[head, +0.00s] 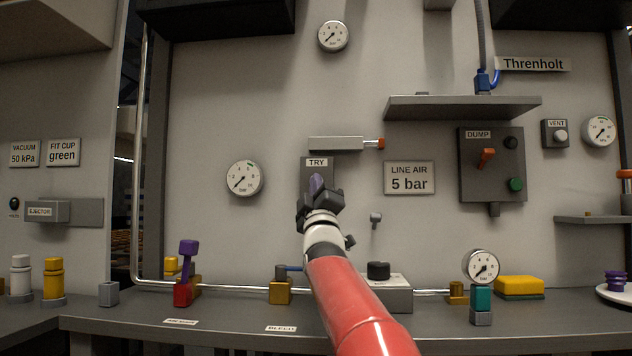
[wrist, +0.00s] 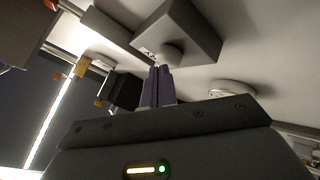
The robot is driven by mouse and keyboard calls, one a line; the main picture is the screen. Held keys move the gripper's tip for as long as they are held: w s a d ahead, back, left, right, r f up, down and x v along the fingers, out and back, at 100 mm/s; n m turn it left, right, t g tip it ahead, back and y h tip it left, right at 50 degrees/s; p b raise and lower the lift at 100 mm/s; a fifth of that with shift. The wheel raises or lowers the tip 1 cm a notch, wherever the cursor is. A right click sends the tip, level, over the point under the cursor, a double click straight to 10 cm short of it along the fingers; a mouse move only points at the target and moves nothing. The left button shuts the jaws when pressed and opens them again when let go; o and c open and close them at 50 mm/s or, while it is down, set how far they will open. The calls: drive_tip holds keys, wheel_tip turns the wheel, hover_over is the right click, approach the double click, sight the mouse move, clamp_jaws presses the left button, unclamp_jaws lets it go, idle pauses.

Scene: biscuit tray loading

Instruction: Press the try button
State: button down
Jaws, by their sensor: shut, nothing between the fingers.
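The grey try box (head: 335,165) hangs on the back wall with a white TRY label (head: 317,162) at its top. My gripper (head: 317,180) is in front of the box, below the label, and hides the button in the head view. In the wrist view the box (wrist: 205,35) shows a round grey button (wrist: 170,54) on its face. The purple-grey fingertips (wrist: 158,69) are together, empty and close to the button. I cannot tell whether they touch it.
A cylinder with a red-orange end (head: 340,143) is mounted just above the box. A shelf (head: 460,107) and the dump panel (head: 480,185) are to the right. A gauge (head: 244,179) is to the left. The bench (head: 230,318) carries valves, a pipe and a yellow sponge (head: 519,286).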

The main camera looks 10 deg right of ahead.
drive_tip(key=shift+w+d, duration=0.1)
drive_tip(key=shift+w, duration=0.15)
drive_tip(key=shift+s, duration=0.1)
idle(0.4)
drive_tip(key=shift+s+a+b, duration=0.25)
drive_tip(key=shift+s+b, duration=0.4)
drive_tip(key=shift+s, duration=0.15)
drive_tip(key=s+b, duration=0.1)
drive_tip(key=s+a+b, duration=0.1)
drive_tip(key=s, duration=0.1)
drive_tip(key=s+b, duration=0.1)
drive_tip(key=shift+s+a, duration=0.3)
drive_tip(key=shift+s, duration=0.05)
drive_tip(key=shift+s, duration=0.1)
idle(0.5)
